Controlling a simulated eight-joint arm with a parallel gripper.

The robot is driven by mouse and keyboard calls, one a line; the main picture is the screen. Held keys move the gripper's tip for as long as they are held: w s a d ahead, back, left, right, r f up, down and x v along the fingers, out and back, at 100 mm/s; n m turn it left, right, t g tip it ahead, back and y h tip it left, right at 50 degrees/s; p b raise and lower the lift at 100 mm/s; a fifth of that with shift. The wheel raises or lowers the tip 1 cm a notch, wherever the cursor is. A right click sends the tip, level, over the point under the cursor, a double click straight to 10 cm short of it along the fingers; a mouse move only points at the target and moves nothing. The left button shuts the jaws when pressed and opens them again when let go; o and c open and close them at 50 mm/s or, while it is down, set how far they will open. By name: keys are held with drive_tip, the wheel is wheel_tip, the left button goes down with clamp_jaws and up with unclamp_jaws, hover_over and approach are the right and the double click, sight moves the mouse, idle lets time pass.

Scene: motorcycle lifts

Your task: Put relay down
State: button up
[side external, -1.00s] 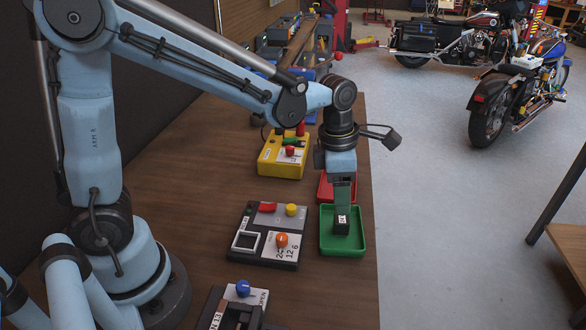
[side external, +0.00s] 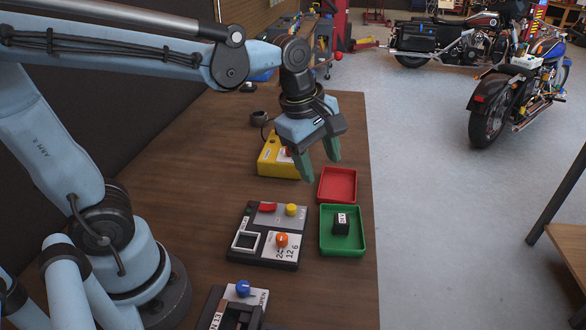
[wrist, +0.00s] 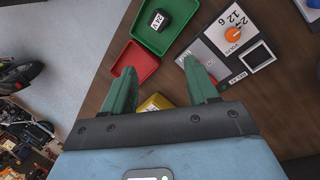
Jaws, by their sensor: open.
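The relay (side external: 342,223) is a small black block with a white label. It sits in the green tray (side external: 326,249), near the tray's middle. In the wrist view the relay (wrist: 158,20) shows "24 V" on its label, inside the green tray (wrist: 186,9). My gripper (side external: 320,174) is open and empty, raised above the table behind the green tray, near the red tray. In the wrist view its two green fingers (wrist: 163,77) are spread wide with nothing between them.
An empty red tray (side external: 338,184) adjoins the green one. A grey-black panel (side external: 270,256) with an orange knob, red and yellow buttons and a square socket lies left of it. A yellow box (side external: 272,160) stands behind, partly hidden by my gripper. A blue-knobbed fixture (side external: 243,288) is in front.

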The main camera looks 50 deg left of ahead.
drive_tip(key=s+a+f+m+t, duration=0.2)
drive_tip(key=s+a+m+t, duration=0.1)
drive_tip(key=m, duration=1.5)
drive_tip(key=shift+s+a+m+t+y, duration=0.3)
drive_tip(key=shift+s+a+t+y, duration=0.15)
drive_tip(key=shift+s, duration=0.75)
